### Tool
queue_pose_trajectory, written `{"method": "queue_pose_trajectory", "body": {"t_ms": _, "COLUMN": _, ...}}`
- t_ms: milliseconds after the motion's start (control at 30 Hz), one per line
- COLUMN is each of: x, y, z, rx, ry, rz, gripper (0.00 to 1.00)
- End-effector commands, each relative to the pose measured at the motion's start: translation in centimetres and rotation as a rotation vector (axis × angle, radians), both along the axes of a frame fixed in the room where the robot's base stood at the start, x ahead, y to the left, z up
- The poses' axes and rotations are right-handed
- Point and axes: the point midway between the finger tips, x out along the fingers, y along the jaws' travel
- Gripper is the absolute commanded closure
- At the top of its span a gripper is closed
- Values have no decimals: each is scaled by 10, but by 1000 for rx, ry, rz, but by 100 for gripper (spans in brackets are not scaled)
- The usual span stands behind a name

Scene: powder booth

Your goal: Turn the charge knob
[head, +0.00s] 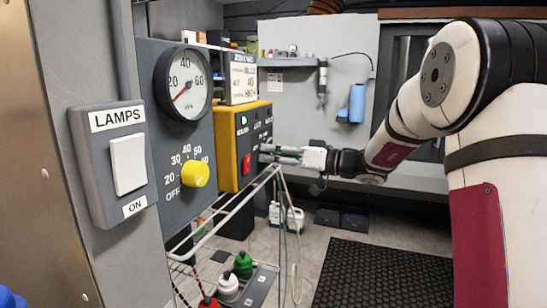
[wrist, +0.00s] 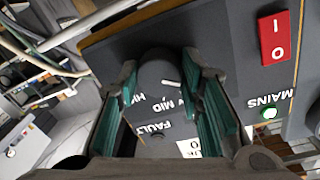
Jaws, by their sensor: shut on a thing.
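The charge knob (wrist: 157,78) is a dark round knob on a dark panel face, with a white pointer line. In the wrist view the pointer aims right, near the partly hidden end of an upside-down scale where MID and HI can be read. My gripper (wrist: 160,70) has its green-padded fingers on both sides of the knob, shut on it. In the head view my gripper (head: 272,153) reaches from the right to the face of the yellow box (head: 227,157); the knob cannot be made out there.
A red switch (wrist: 273,38) and a lit green MAINS lamp (wrist: 269,113) are on the same face. A wire rack (head: 225,222) stands below my gripper. Left are a yellow knob (head: 195,174), a gauge (head: 184,84) and a LAMPS switch (head: 128,165). Open floor with a black mat (head: 385,270) lies right.

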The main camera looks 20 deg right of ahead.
Motion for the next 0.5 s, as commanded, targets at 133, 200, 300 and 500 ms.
{"method": "queue_pose_trajectory", "body": {"t_ms": 133, "x": 1, "y": -1, "z": -1, "rx": 75, "ry": 103, "rz": -1, "gripper": 94}}
{"method": "queue_pose_trajectory", "body": {"t_ms": 200, "x": 1, "y": 0, "z": -1, "rx": 114, "ry": 158, "rz": 0, "gripper": 94}}
{"method": "queue_pose_trajectory", "body": {"t_ms": 300, "x": 1, "y": 0, "z": 0, "rx": 170, "ry": 235, "rz": -1, "gripper": 94}}
{"method": "queue_pose_trajectory", "body": {"t_ms": 500, "x": 1, "y": -1, "z": 0, "rx": 280, "ry": 388, "rz": -1, "gripper": 94}}
